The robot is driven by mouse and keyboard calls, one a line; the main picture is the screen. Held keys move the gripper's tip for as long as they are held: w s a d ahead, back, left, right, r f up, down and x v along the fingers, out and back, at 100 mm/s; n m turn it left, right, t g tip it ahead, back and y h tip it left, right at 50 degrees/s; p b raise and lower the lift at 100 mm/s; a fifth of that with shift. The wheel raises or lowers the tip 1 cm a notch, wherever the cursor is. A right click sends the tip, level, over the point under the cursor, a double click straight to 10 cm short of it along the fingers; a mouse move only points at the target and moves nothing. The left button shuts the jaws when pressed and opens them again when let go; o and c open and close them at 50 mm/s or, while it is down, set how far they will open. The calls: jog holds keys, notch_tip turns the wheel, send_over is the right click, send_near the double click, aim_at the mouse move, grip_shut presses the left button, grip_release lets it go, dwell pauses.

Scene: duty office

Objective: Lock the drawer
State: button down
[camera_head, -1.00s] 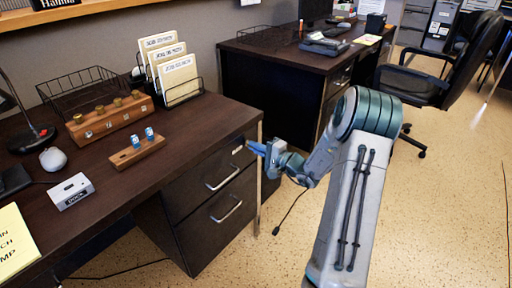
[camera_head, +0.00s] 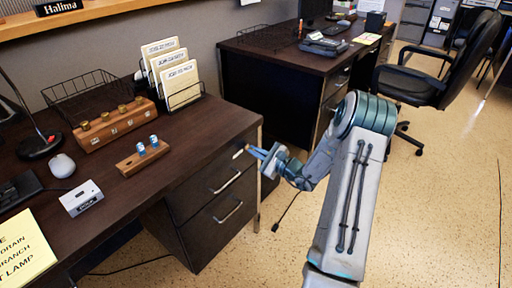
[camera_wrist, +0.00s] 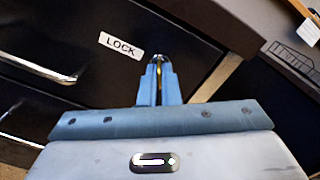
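The dark desk drawer unit (camera_head: 205,196) has a top drawer with a metal handle (camera_head: 226,182) and appears closed. A white LOCK label (camera_wrist: 121,46) is on the top drawer's front, left of a small round metal lock (camera_wrist: 160,57) in the wrist view. My gripper (camera_head: 254,151) is at the upper right of this drawer front. In the wrist view its blue fingers (camera_wrist: 160,72) are close together at the lock, with a thin brass-coloured key (camera_wrist: 159,78) between them. The fingers hide most of the key and part of the lock.
A lower drawer with its own handle (camera_head: 228,212) is below. The desktop (camera_head: 190,137) holds a wooden block with two blue-topped pieces (camera_head: 143,158), a larger wooden box (camera_head: 114,127) and a file holder (camera_head: 184,96). A second desk (camera_head: 262,75) and a chair (camera_head: 440,85) stand behind.

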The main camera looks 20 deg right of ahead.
jog(key=m+p, duration=0.3)
jog(key=m, duration=0.1)
jog(key=shift+r, duration=0.15)
jog(key=shift+m+p, duration=0.85)
jog(key=shift+m, duration=0.35)
jog(key=c, duration=1.6)
grip_release()
jog(key=shift+c, duration=0.2)
jog(key=p+v, duration=0.1)
jog(key=v, duration=1.2)
jog(key=shift+s+d, duration=0.25)
jog(key=shift+s, duration=0.05)
